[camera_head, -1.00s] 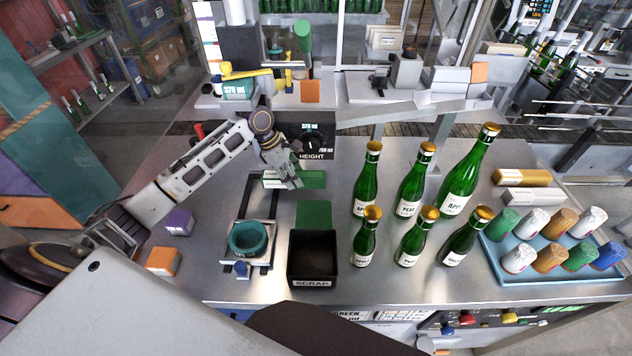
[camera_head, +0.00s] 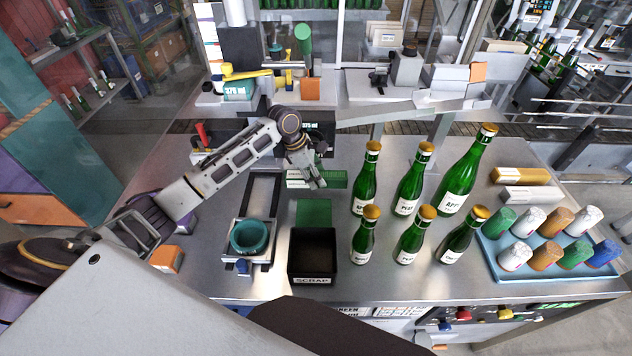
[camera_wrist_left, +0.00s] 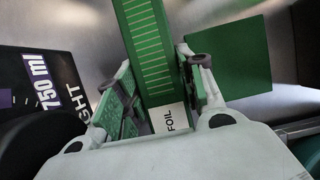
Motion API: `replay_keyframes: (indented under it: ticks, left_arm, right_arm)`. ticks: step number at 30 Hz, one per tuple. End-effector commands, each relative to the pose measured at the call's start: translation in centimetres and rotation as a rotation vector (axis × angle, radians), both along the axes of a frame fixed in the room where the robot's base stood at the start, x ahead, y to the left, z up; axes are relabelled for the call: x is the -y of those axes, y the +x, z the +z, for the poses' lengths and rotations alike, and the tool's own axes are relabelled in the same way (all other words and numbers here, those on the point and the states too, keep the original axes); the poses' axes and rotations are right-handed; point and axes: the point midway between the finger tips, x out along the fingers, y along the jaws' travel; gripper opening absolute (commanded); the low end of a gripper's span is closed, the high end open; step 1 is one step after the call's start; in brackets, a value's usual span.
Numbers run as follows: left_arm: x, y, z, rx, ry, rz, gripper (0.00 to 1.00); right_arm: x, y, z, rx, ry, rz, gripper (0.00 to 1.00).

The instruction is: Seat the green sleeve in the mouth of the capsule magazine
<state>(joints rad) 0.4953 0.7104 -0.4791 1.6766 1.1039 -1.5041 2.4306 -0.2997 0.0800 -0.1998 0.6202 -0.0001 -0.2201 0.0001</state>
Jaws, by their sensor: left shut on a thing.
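The green sleeve (camera_head: 334,179) is a long green box with a white end, held level over the table behind the green square pad (camera_head: 313,212). My left gripper (camera_head: 316,181) is shut on it. In the left wrist view the sleeve (camera_wrist_left: 146,40) runs between the two fingers, with a white FOIL label (camera_wrist_left: 170,119) at its near end. I cannot tell for sure which part is the capsule magazine; a tilted green tube (camera_head: 303,38) stands on the machine at the back. My right gripper is not in view.
A black scrap bin (camera_head: 312,278) stands in front of the pad. A teal ring (camera_head: 249,237) sits on a fixture to its left. Several green bottles (camera_head: 410,190) stand to the right, near a blue tray (camera_head: 517,277) of capsules. Gold (camera_head: 522,176) and white (camera_head: 531,195) boxes lie behind the tray.

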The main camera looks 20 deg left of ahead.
Motion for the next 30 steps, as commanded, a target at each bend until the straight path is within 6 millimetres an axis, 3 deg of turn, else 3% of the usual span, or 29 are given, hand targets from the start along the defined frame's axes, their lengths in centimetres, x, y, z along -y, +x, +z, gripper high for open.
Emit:
replay_keyframes:
  ticks: [9, 23, 24, 28, 30]
  left_arm:
    - [0.0, 0.0, -2.7, 0.0, 0.0, 0.0, 0.14]
    - [0.0, 0.0, -3.2, 0.0, -0.001, 0.0, 0.14]
    - [0.0, 0.0, -3.2, 0.0, 0.0, 0.0, 0.44]
    - [0.0, 0.0, -3.2, 0.0, 0.0, 0.0, 0.6]
    - [0.0, 0.0, -3.2, 0.0, 0.0, 0.0, 0.6]
  right_arm:
    - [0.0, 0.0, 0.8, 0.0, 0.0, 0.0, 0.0]
    - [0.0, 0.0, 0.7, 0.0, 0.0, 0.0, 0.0]
    - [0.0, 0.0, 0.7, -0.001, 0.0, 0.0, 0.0]
    - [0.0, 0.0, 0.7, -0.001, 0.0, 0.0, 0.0]
    - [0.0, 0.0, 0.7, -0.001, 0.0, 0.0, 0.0]
